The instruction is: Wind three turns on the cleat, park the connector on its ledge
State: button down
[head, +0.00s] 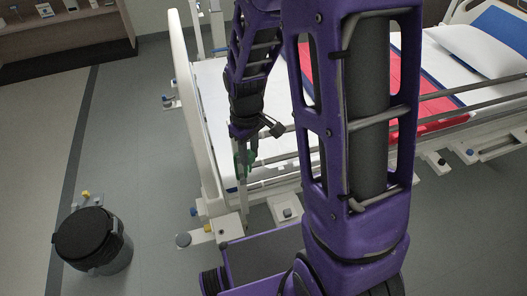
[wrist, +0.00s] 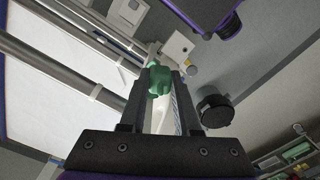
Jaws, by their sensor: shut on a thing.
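My gripper (head: 243,166) points down beside the bed's side rails, near the foot end, in the head view. It is shut on a green lobed piece, which looks like the connector (wrist: 159,79), between the fingertips in the wrist view. I cannot make out the cleat or the ledge in either view.
The bed (head: 183,90) with rails, white sheet and red blanket (head: 410,75) fills the right side. A black lidded bin (head: 88,237) stands at lower left, also in the wrist view (wrist: 214,109). A wooden shelf (head: 65,45) is at the back left. Open floor lies left of the bed.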

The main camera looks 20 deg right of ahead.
jog(key=a+f+b, duration=0.5)
jog(key=a, duration=0.3)
jog(key=shift+f, duration=0.3)
jog(key=s, duration=0.7)
jog(key=shift+d+r+b, duration=0.1)
jog(key=shift+r+b, duration=0.05)
jog(key=shift+b, duration=0.4)
jog(key=shift+w, duration=0.1)
